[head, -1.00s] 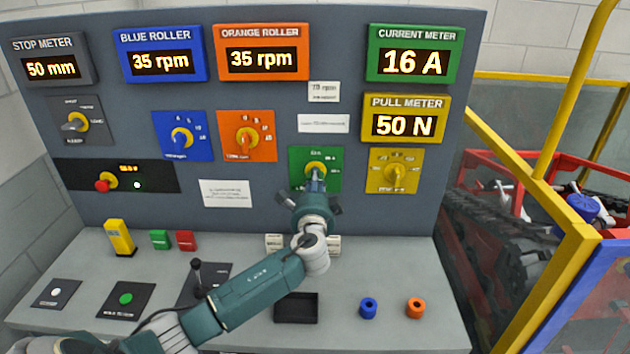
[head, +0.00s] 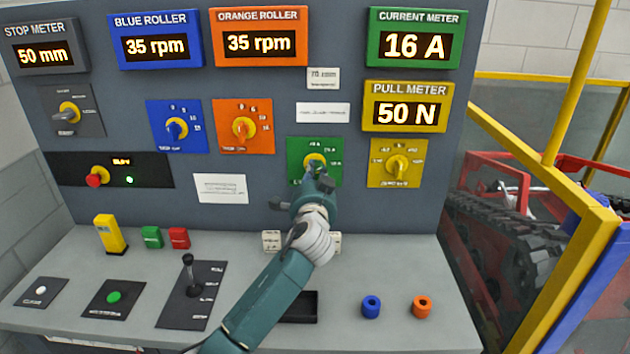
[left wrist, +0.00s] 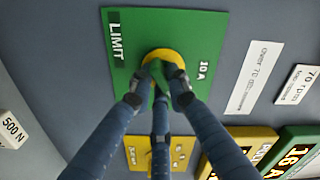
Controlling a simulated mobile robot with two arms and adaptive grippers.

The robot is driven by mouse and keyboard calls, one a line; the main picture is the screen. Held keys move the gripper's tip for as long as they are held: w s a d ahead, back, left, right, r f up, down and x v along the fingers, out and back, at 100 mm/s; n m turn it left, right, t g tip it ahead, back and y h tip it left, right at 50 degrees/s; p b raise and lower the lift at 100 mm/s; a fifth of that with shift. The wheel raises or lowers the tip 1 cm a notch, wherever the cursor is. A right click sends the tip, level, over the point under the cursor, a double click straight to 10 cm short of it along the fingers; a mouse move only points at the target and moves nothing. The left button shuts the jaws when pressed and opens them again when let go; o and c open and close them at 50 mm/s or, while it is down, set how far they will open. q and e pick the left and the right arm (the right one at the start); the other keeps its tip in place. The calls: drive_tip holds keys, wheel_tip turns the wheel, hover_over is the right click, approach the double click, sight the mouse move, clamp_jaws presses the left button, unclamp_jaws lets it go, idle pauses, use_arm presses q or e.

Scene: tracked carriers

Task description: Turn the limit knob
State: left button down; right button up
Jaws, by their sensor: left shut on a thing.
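The limit knob (head: 313,161) is on a green plate (head: 333,147) in the middle right of the upright panel. Its yellow base shows in the left wrist view (left wrist: 164,55) beside the word LIMIT. My left gripper (head: 317,176) reaches up to it and is shut on the knob, with its fingers (left wrist: 160,88) around the green handle. The fingers hide part of the knob, and its exact pointing direction is hard to read. The green current meter (head: 415,48) above reads 16 A. My right gripper is not in view.
A yellow knob (head: 397,166) sits close to the right on its own plate. Blue and orange knobs are to the left.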

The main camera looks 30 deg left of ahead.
use_arm(q)
drive_tip(key=shift+f+n+b, duration=0.2)
drive_tip(key=shift+n+b, duration=0.4)
drive_tip(key=shift+n, duration=0.5)
drive_tip(key=shift+d, duration=0.1)
drive_tip(key=c, duration=1.8)
unclamp_jaws()
drive_tip(key=shift+o, duration=0.7)
drive_tip(key=shift+r, duration=0.15)
drive_tip(key=v, duration=1.2)
drive_tip(key=shift+s, duration=0.1)
